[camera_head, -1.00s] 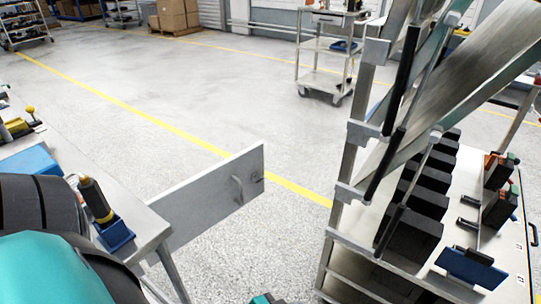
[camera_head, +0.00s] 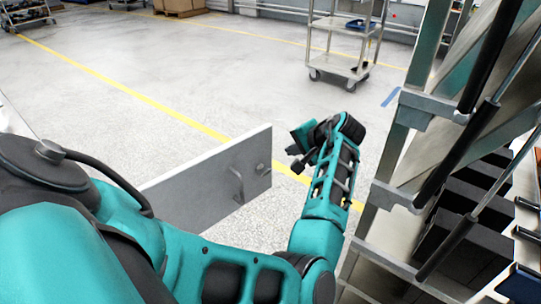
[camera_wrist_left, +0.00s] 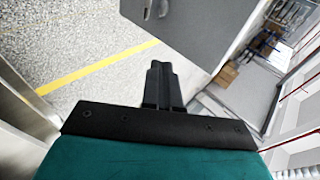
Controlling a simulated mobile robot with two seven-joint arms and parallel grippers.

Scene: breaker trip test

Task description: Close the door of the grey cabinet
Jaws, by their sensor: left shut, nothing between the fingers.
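The grey cabinet door (camera_head: 208,180) stands out as a flat panel in the middle of the head view, with a curved handle (camera_head: 238,186) near its far end. My left arm crosses in front of the door's near end, and the cabinet body cannot be made out. My left gripper (camera_head: 297,160) is just right of the door's far edge, apart from it in the picture. In the left wrist view its fingers (camera_wrist_left: 161,68) are together and empty, with the door (camera_wrist_left: 198,28) above them. My right gripper is not in view.
A metal rack (camera_head: 420,103) with sloping parts and dark bins stands close on the right. A wheeled cart (camera_head: 340,62) stands farther back. The floor beyond the door is clear, with a yellow line (camera_head: 110,85) across it.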

